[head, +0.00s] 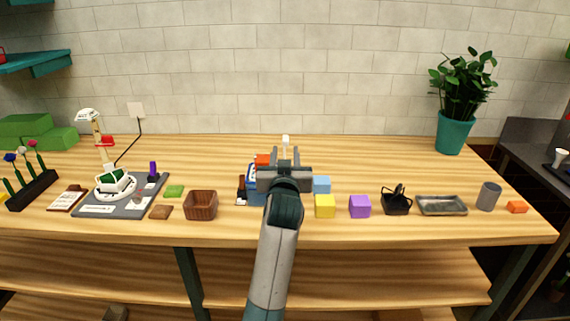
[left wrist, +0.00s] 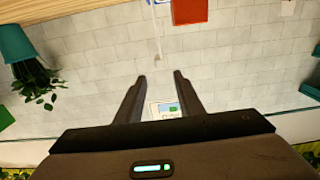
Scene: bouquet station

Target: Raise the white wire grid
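A white round piece with white bars (head: 115,193) sits around a dark green block on the grey mat (head: 90,210) at the left of the counter. It looks like the white wire grid, but it is too small to make out its mesh. My left gripper (head: 284,153) is over the middle of the counter, well to the right of the mat. Its two fingers are apart with nothing between them, also in the left wrist view (left wrist: 158,78). The grid is not visible in the left wrist view. My right gripper is not in view.
A white lamp (head: 88,115) stands behind the grid, and a purple item (head: 153,171) is on the mat. A black flower rack (head: 32,190) is at far left. A brown basket (head: 201,206) lies between mat and arm. Blocks and trays line the right; the counter's back is mostly clear.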

